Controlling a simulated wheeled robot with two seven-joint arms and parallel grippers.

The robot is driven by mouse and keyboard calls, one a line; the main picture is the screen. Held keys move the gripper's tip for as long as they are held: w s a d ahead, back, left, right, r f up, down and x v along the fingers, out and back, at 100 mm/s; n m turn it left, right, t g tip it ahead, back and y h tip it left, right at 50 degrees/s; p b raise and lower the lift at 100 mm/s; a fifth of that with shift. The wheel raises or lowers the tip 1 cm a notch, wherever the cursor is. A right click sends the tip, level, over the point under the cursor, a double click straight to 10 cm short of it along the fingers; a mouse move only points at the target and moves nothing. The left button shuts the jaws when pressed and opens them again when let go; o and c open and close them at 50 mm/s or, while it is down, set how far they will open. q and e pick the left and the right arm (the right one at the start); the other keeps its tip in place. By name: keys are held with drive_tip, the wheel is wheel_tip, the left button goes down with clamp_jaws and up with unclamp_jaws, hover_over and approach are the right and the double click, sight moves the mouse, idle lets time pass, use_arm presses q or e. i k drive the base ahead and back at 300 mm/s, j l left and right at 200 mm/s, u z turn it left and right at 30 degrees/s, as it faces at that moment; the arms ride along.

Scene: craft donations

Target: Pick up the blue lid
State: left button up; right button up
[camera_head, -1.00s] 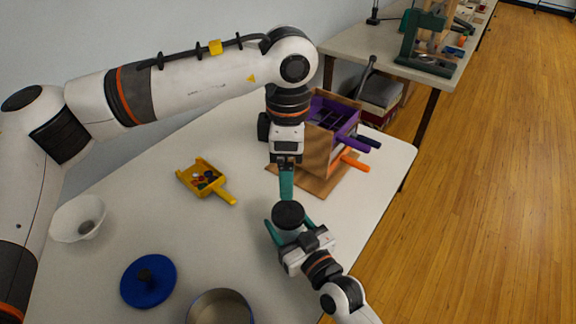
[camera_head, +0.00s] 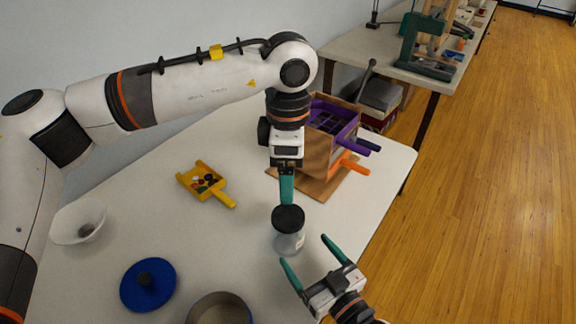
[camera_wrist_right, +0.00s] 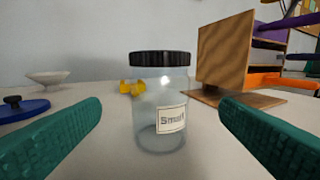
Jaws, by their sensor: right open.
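The blue lid (camera_head: 160,292), round with a dark knob, lies flat on the table at the lower left of the head view. Part of it shows at the left edge of the right wrist view (camera_wrist_right: 28,109). My right gripper (camera_head: 307,250) is open and empty, with a clear jar (camera_head: 288,243) standing just beyond its fingertips. In the right wrist view, the black-capped jar (camera_wrist_right: 160,115) is centred between the green fingers. My left gripper (camera_head: 286,188) points down behind the jar, well right of the lid. Its fingers overlap side-on, so their opening is unclear.
A pot (camera_head: 218,308) stands right of the lid at the bottom edge. A wooden box with purple parts (camera_head: 318,150) stands at the back right.

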sight(149, 283)
drive_tip(key=k+l, duration=1.2)
drive_tip(key=k, duration=0.05)
